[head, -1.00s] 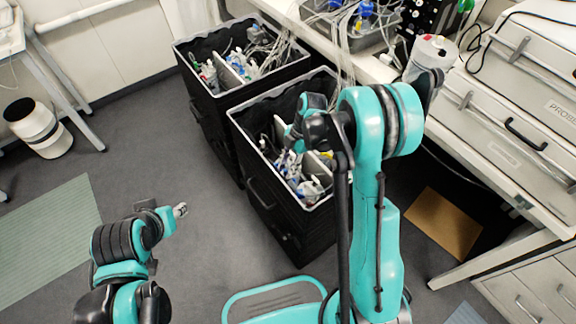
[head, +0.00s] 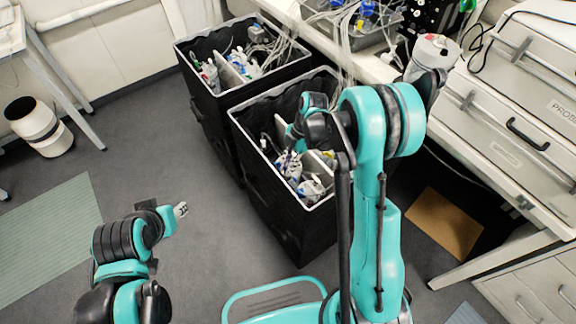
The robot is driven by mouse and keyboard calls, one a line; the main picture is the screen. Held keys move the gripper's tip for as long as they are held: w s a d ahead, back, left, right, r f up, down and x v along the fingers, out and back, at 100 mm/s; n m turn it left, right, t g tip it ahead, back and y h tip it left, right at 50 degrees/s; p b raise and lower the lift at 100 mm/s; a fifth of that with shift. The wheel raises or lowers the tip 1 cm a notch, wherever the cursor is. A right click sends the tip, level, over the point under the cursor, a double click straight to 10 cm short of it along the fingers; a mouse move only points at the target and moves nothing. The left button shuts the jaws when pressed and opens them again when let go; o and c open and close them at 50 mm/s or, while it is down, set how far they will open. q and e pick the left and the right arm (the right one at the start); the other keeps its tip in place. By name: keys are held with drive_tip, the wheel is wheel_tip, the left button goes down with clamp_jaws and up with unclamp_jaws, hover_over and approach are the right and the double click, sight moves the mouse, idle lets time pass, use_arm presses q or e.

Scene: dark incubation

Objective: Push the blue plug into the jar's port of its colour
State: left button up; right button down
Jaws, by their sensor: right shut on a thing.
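A pale, round jar (head: 432,52) with a small red mark on its top stands at the bench edge, at the upper right. My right gripper (head: 437,82) is a dark shape just in front of the jar, partly behind my own arm. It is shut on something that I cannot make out. I cannot tell whether it touches the jar. No blue plug can be made out at this gripper, and the jar's blue port is not distinguishable. My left gripper (head: 181,210) is over the floor at the lower left, far from the jar; its small fingertips look slightly apart.
A grey tray (head: 330,24) with blue-topped items and pale tubing is on the bench, left of the jar. Two black crates (head: 215,105) full of lab items stand below the bench. The floor (head: 190,265) near my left gripper is clear.

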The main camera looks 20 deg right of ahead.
drive_tip(key=shift+r, duration=0.15)
drive_tip(key=shift+r+p, duration=0.6)
drive_tip(key=shift+r, duration=0.3)
